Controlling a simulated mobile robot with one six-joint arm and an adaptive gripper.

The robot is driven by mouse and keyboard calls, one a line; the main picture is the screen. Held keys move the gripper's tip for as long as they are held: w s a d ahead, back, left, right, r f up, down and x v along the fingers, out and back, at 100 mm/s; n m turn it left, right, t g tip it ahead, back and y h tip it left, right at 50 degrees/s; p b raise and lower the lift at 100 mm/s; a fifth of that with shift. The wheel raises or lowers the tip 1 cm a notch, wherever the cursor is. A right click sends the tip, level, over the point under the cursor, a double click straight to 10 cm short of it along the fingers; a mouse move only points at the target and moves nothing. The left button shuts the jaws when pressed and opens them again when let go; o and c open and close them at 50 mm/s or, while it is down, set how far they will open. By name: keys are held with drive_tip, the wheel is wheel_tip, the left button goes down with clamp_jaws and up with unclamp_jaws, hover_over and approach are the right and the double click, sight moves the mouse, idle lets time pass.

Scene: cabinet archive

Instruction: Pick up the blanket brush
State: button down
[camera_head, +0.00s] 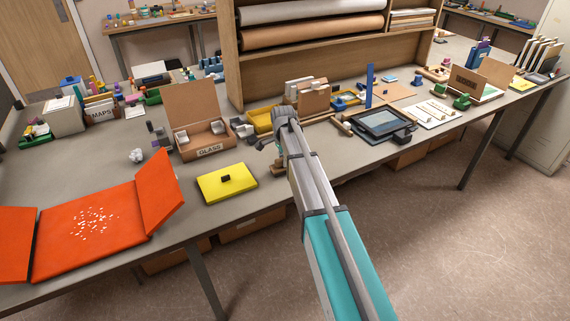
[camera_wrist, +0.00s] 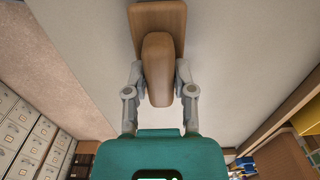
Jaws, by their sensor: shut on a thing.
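In the wrist view, a wooden brush (camera_wrist: 158,68) with a rounded brown handle and a flat wooden body is between the two grey fingers of my gripper (camera_wrist: 159,84). The fingers press on both sides of the handle, so my gripper is shut on it. The brush body extends toward the top of that view, and no bristles show. In the head view, my arm reaches over the front of the grey table, and its links hide most of my gripper. I cannot make out the brush clearly there.
A yellow block (camera_head: 227,183) with a dark knob and an open cardboard box marked GLASS (camera_head: 208,146) are left of my arm. An orange folding wrap (camera_head: 90,230) lies farther left. A dark framed tray (camera_head: 383,123) is to the right. A wooden shelf (camera_head: 305,66) stands behind.

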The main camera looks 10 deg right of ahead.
drive_tip(key=shift+r, duration=0.1)
wheel_tip(320, 180, up, 3)
drive_tip(key=p, duration=0.2)
drive_tip(key=shift+f+p, duration=0.2)
drive_tip(key=shift+p, duration=0.15)
drive_tip(key=s+a+r+p, duration=0.3)
drive_tip(key=s+r+p, duration=0.7)
drive_tip(key=s, duration=0.3)
drive_tip(key=shift+s, duration=0.35)
drive_tip(key=shift+r, duration=0.1)
